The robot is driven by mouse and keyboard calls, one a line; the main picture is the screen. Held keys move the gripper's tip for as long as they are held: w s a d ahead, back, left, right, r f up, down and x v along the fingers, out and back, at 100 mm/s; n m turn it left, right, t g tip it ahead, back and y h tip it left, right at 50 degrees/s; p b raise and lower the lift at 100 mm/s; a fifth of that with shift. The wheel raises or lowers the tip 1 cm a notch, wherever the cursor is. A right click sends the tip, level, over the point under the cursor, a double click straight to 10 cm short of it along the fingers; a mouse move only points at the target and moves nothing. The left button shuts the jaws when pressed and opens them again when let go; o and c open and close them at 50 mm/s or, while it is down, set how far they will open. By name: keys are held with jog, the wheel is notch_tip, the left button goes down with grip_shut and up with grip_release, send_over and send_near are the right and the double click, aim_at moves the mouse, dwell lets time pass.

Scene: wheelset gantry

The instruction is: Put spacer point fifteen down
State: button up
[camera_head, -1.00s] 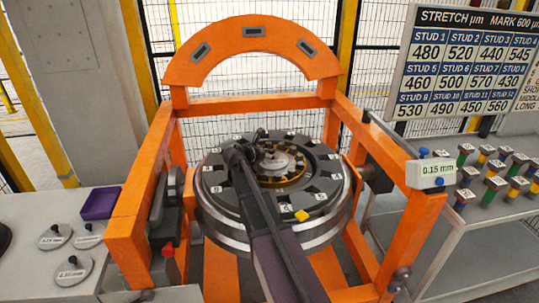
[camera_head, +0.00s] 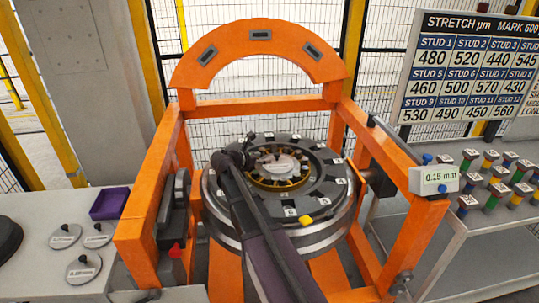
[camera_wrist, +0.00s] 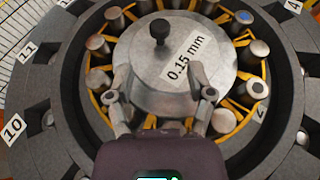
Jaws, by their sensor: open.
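The 0.15 mm spacer (camera_wrist: 165,65) is a round grey metal disc with a black knob and a white label. It appears to lie flat over the hub in the middle of the wheelset (camera_head: 223,203), inside the ring of studs; it also shows in the head view (camera_head: 285,166). My gripper (camera_wrist: 156,92) is open, its two fingers apart over the near side of the disc, with the knob beyond the fingertips. Whether the fingers touch the disc I cannot tell. In the head view my gripper (camera_head: 247,158) is over the left part of the hub.
An orange gantry frame (camera_head: 145,210) surrounds the wheelset, with an arch behind. Its right post carries a 0.15 mm display (camera_head: 434,180). On the left bench are several knobbed discs (camera_head: 83,268) and a purple tray (camera_head: 109,203). Coloured studs (camera_head: 492,196) stand on the right table.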

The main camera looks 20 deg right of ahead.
jog(key=shift+p+v, duration=0.6)
jog(key=shift+v, duration=1.65)
jog(key=shift+r, duration=0.1)
